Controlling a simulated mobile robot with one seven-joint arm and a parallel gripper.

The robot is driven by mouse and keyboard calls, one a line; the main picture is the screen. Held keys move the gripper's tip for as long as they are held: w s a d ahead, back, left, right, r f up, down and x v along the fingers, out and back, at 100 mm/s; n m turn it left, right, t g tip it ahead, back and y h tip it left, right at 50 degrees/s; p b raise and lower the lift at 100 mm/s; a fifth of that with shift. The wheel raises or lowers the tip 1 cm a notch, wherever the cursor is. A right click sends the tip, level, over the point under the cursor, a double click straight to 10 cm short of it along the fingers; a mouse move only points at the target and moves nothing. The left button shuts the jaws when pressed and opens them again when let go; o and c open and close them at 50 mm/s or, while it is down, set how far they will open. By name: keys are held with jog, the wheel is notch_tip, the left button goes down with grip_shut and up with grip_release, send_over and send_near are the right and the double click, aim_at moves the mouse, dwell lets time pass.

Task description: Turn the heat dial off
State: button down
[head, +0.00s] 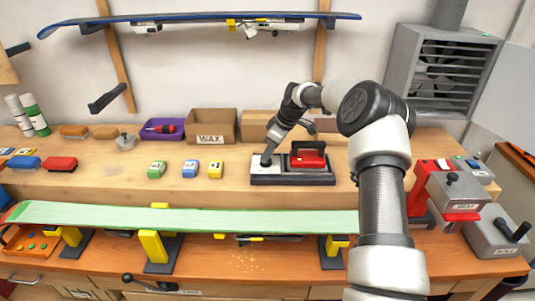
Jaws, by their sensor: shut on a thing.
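A waxing-iron station (292,181) sits on the raised wooden shelf of the bench, with a dark base and a pale plate on its left. A red iron (308,157) with a dark handle rests on its right half. The heat dial (266,164) is a small dark knob on the pale plate. My gripper (267,155) reaches down from the upper right and is shut on the dial. The fingers cover much of the dial, so its pointer and setting cannot be read.
Green, blue and yellow wax blocks (189,169) stand left of the station. A WAX box (211,126) is behind them. A long green ski (190,217) lies on supports in front. Grey machines (461,195) stand at the right.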

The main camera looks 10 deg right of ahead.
jog(key=shift+n+g, duration=0.5)
jog(key=shift+n, duration=0.8)
jog(key=shift+d, duration=0.1)
jog(key=c, duration=1.8)
grip_release()
jog(key=shift+c, duration=0.2)
jog(key=shift+y, duration=0.3)
jog(key=v, duration=1.7)
jog(key=shift+r+p, duration=0.25)
jog(key=shift+p, duration=0.05)
